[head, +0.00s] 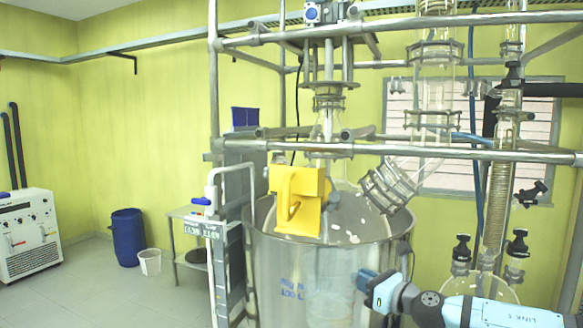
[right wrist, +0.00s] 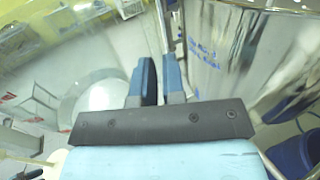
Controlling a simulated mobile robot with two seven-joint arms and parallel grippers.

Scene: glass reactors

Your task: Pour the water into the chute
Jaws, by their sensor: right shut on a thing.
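A yellow box-like fitting with a handle (head: 297,200), which looks like the chute, sits at the top of the large steel-coloured vessel (head: 275,270). My right gripper (head: 366,282) is in front of the vessel's right side, below and to the right of the chute. In the right wrist view its two blue fingers (right wrist: 160,82) are close together on something thin and see-through. This looks like the wall of a clear container (right wrist: 100,92), with a round pale patch to the left of the fingers. The container's outline is faint, and I cannot tell its water level. My left gripper is not in view.
A metal pipe frame (head: 400,149) with glass columns stands over and around the vessel. Glassware with black valves (head: 462,250) is at the right, close to my right arm. A blue barrel (head: 128,237) and a white bucket (head: 150,262) stand on the open floor at left.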

